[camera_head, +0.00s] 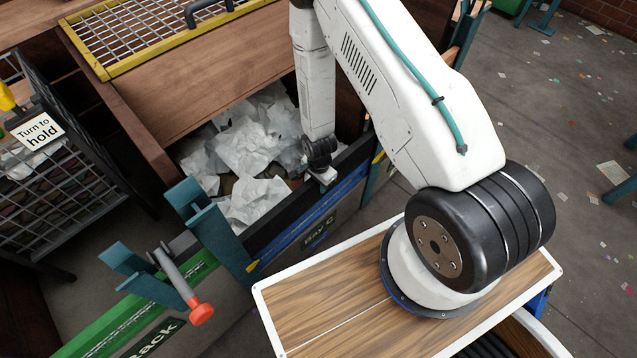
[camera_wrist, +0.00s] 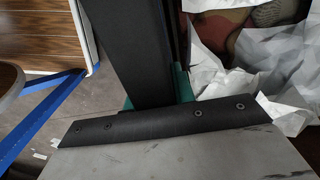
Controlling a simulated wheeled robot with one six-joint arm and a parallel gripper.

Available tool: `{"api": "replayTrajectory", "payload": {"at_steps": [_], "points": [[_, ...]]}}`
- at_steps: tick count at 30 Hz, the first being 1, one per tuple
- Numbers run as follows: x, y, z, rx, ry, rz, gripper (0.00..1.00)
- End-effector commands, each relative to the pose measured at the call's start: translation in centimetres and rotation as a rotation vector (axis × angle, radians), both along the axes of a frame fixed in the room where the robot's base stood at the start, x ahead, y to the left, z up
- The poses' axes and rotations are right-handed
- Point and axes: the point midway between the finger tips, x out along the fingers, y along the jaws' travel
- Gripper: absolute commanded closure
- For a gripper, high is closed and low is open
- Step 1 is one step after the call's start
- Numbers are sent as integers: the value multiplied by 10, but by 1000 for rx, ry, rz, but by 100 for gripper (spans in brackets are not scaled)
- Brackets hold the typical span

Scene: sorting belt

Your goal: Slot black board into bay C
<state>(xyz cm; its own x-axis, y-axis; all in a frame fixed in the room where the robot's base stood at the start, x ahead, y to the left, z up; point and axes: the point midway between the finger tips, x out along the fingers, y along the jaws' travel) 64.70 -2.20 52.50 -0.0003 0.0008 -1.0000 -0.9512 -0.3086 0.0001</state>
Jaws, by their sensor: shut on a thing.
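My gripper (camera_head: 322,174) points down at the front of the bay marked BAY C (camera_head: 318,231). It is shut on the upper edge of the black board (camera_head: 273,228). The board stands on edge along the bay front, above a blue stripe and between teal posts (camera_head: 226,238). In the wrist view the black board (camera_wrist: 128,45) runs away from a dark screwed strip on my gripper (camera_wrist: 165,124). How deep the board sits is hidden.
White crumpled paper (camera_head: 245,145) fills the bay behind the board. A red-knobbed lever (camera_head: 200,313) stands at lower left by a green panel (camera_head: 135,318). A wire cage (camera_head: 60,200) is at left. The floor (camera_head: 560,110) at right is open, with scraps.

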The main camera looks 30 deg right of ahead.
Motion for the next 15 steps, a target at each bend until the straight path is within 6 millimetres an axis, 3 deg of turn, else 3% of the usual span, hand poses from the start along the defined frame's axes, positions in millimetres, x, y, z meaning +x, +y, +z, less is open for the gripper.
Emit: {"api": "replayTrajectory", "payload": {"at_steps": [10,11,12,13,15], "points": [[0,0,-12,0,0,0,100],[1,0,-11,0,-1,0,66],[0,0,-11,0,-1,0,55],[0,0,-11,0,-1,0,49],[0,0,-11,0,-1,0,49]]}}
